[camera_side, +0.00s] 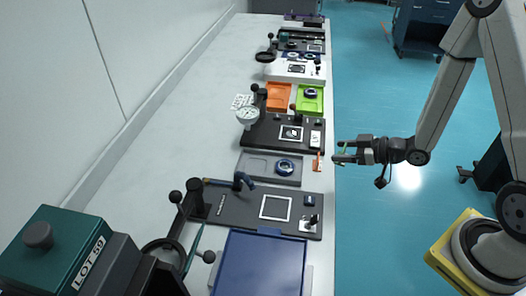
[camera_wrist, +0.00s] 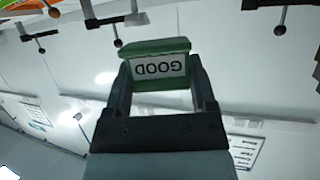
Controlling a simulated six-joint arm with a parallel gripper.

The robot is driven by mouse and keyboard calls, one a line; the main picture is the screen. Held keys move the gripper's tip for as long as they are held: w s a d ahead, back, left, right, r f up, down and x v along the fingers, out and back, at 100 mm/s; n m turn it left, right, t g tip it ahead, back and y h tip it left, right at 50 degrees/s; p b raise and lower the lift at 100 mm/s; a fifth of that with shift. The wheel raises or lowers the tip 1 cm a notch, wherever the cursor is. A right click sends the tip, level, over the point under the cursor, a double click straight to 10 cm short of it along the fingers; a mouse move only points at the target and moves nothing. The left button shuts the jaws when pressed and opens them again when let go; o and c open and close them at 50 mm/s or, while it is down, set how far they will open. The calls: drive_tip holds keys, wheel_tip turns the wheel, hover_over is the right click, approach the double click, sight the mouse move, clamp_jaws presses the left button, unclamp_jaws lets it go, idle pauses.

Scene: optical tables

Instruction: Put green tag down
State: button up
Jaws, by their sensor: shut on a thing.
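The green tag (camera_wrist: 157,48) has a white face with the word "GOOD", which reads upside down in the wrist view. My gripper (camera_wrist: 160,75) is shut on the tag, with one finger at each side of it. In the side view my gripper (camera_side: 340,153) is level, at the right edge of the long white table, with its fingertips pointing left. Only a thin green sliver of the tag (camera_side: 344,147) shows there between the fingers. The gap between the tag and the table cannot be told.
Near my gripper are an orange tag (camera_side: 318,162), a grey tray (camera_side: 257,166) with a blue ring (camera_side: 285,167), and a black fixture plate (camera_side: 262,135). Orange (camera_side: 278,97) and green (camera_side: 310,106) trays sit farther back. Bare table runs along the left.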

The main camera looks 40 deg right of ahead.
drive_tip(key=s+a+n+g+y, duration=0.1)
drive_tip(key=s+n+g+y, duration=0.1)
drive_tip(key=s, duration=0.6)
drive_tip(key=shift+s+a+f+n+y, duration=0.3)
drive_tip(key=shift+a+n+y, duration=0.1)
drive_tip(key=shift+n+y, duration=0.2)
drive_tip(key=shift+w, duration=0.1)
hover_over(316, 182)
drive_tip(key=s, duration=0.2)
wheel_tip(316, 182, down, 8)
drive_tip(key=shift+a+r, duration=0.1)
drive_tip(key=shift+w+f, duration=0.4)
drive_tip(key=shift+f, duration=0.05)
drive_tip(key=shift+w+f, duration=0.3)
drive_tip(key=shift+f, duration=0.1)
drive_tip(key=shift+w+f, duration=0.2)
drive_tip(key=shift+f, duration=1.4)
